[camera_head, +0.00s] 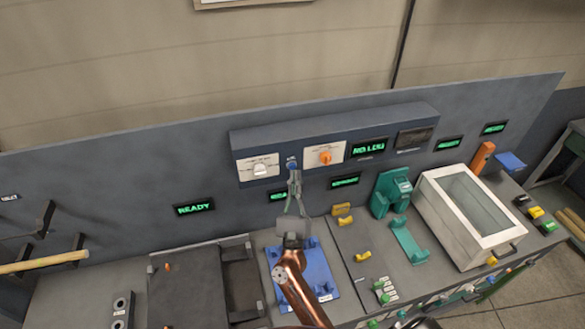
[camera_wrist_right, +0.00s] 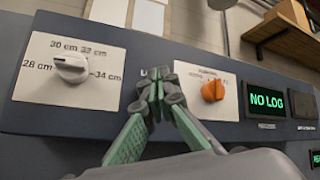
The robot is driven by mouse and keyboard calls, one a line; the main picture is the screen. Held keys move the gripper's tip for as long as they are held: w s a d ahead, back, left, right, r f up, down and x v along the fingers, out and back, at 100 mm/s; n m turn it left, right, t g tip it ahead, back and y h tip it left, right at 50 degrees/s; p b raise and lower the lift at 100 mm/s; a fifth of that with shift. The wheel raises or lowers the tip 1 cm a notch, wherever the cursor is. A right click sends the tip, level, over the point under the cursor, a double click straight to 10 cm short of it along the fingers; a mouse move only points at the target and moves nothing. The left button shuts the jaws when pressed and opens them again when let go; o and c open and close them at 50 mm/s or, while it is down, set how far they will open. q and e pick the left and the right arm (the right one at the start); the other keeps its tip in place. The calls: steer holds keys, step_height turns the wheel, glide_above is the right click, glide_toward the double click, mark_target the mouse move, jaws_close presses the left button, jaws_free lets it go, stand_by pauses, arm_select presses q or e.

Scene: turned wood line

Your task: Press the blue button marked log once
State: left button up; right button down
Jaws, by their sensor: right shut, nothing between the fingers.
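The blue button (camera_head: 291,164) sits on the grey control panel (camera_head: 330,126), between a white dial and an orange knob. My right gripper (camera_head: 295,178) is shut and empty, with its fingertips at the button's lower edge in the head view. I cannot tell whether they touch it. In the right wrist view the shut green-and-grey fingertips (camera_wrist_right: 158,88) cover the button, and only part of its label shows above them. The display (camera_wrist_right: 267,101) to the right reads NO LOG in green. My left gripper is not in view.
A white dial (camera_wrist_right: 71,68) with cm marks and an orange knob (camera_wrist_right: 213,91) flank the fingers closely. Below the panel are a blue tray (camera_head: 318,268), a teal device (camera_head: 391,190) and a white glass-lidded box (camera_head: 435,205). A READY display (camera_head: 194,209) is at left.

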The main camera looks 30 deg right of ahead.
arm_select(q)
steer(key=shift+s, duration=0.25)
arm_select(e)
steer(key=shift+w, duration=0.15)
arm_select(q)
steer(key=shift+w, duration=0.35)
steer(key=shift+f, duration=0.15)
arm_select(e)
steer(key=shift+w, duration=0.15)
stand_by(0.5)
steer(key=shift+w+d, duration=0.15)
steer(key=shift+w, duration=0.15)
arm_select(q)
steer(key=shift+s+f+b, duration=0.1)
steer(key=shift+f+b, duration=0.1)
steer(key=shift+b, duration=0.15)
arm_select(e)
steer(key=shift+w, duration=0.3)
stand_by(0.3)
stand_by(0.4)
steer(key=shift+s, duration=0.75)
